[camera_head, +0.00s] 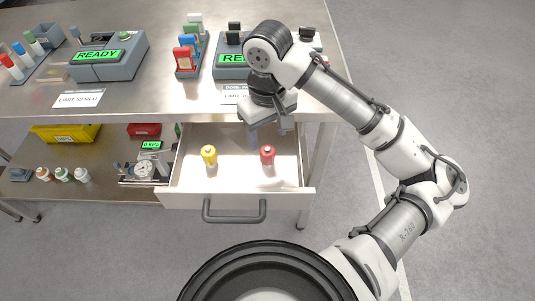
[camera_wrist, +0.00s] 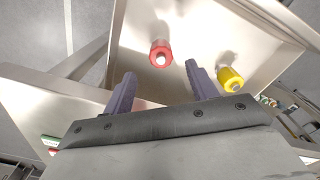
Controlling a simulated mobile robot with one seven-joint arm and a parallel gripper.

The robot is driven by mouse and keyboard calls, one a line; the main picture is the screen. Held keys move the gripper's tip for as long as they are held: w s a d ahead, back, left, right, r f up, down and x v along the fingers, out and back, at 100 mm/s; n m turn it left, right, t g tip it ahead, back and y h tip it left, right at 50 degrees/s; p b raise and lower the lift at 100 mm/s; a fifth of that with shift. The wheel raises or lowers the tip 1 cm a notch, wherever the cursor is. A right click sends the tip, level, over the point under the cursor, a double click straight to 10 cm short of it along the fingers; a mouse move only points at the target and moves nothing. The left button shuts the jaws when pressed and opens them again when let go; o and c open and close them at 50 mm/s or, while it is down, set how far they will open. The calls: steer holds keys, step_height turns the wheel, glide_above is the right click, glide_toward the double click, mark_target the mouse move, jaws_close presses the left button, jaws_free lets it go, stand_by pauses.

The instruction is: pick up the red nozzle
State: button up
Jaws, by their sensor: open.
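The red nozzle (camera_head: 267,155) stands upright in the right part of an open white drawer (camera_head: 235,198). The yellow nozzle (camera_head: 209,155) stands to its left in the same drawer. In the wrist view the red nozzle (camera_wrist: 160,54) lies ahead of the fingertips, between their lines, and the yellow nozzle (camera_wrist: 230,78) is just beyond the right finger. My gripper (camera_wrist: 160,75) is open and empty. In the head view my gripper (camera_head: 266,135) hangs over the back of the drawer, behind the red nozzle, with its fingers partly hard to make out.
The metal bench top (camera_head: 160,60) overhangs the back of the drawer. A box marked READY (camera_head: 108,56) and colour-capped racks stand on it. The lower shelf (camera_head: 90,195) holds a yellow bin (camera_head: 66,133), a gauge (camera_head: 144,169) and small bottles. Floor to the right is clear.

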mark_target(267, 148)
step_height(267, 148, down, 7)
steer(key=shift+s+a+f, duration=0.1)
steer(key=shift+f, duration=0.1)
stand_by(0.3)
steer(key=shift+c, duration=0.2)
steer(key=c, duration=1)
steer(key=shift+c, duration=0.2)
steer(key=shift+r, duration=0.2)
step_height(267, 148, up, 20)
steer(key=p, duration=0.1)
steer(key=shift+f, duration=0.15)
